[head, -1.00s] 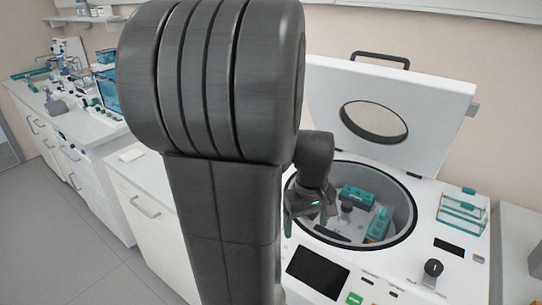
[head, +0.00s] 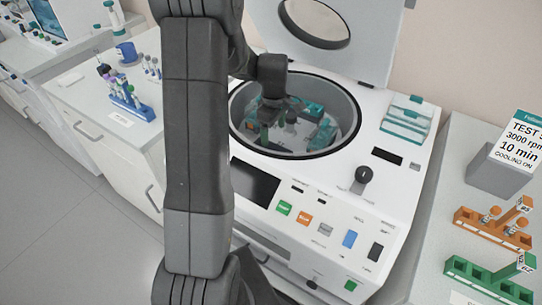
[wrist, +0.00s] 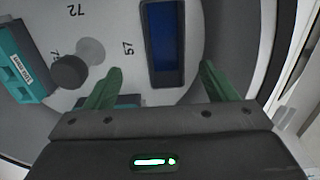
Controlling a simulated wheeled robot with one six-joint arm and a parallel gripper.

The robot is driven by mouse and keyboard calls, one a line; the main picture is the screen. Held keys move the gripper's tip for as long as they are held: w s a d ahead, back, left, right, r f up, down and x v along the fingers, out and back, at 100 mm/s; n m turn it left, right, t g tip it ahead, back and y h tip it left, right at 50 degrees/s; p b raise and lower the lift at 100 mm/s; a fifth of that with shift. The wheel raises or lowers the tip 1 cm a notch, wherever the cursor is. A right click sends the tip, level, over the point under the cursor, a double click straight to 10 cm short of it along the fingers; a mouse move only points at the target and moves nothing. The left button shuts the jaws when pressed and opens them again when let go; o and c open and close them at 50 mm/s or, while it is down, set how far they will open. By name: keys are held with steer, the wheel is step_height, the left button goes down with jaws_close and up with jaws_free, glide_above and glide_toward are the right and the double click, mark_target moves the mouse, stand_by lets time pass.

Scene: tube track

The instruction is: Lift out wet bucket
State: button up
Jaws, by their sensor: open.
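The open centrifuge bowl (head: 345,135) holds teal buckets, one toward the back (head: 312,111) and one at the right (head: 322,134). My gripper (head: 268,128) is inside the bowl at its left side, partly hidden by my arm. In the wrist view my gripper (wrist: 158,84) is open, its green fingers apart. A dark-rimmed rectangular pocket with a blue inside (wrist: 172,45) lies just beyond them. A teal bucket with a white label (wrist: 20,65) is at the left, clear of the fingers. Another teal piece (wrist: 122,101) is mostly hidden behind my gripper. I cannot tell which bucket is wet.
The raised lid (head: 345,55) stands behind the bowl. A grey knob (wrist: 70,72) rises from the rotor. A teal rack (head: 405,120) sits on the centrifuge top, right. Orange (head: 490,228) and green (head: 485,278) racks stand farther right; a blue tube rack (head: 130,103) is left.

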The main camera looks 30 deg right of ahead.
mark_target(272, 144)
steer(key=shift+s+a+f+p, duration=0.1)
steer(key=shift+f+p, duration=0.1)
steer(key=shift+f, duration=1)
steer(key=shift+a+f+p, duration=0.15)
steer(key=shift+f+p, duration=0.1)
steer(key=shift+f, duration=1)
steer(key=shift+s+a+f+p, duration=0.1)
steer(key=shift+f+p, duration=0.1)
steer(key=shift+f, duration=1)
steer(key=c, duration=1)
steer(key=shift+c, duration=0.2)
steer(key=shift+w+r, duration=0.1)
steer(key=shift+r, duration=0.5)
step_height(272, 144, up, 9)
steer(key=b, duration=0.1)
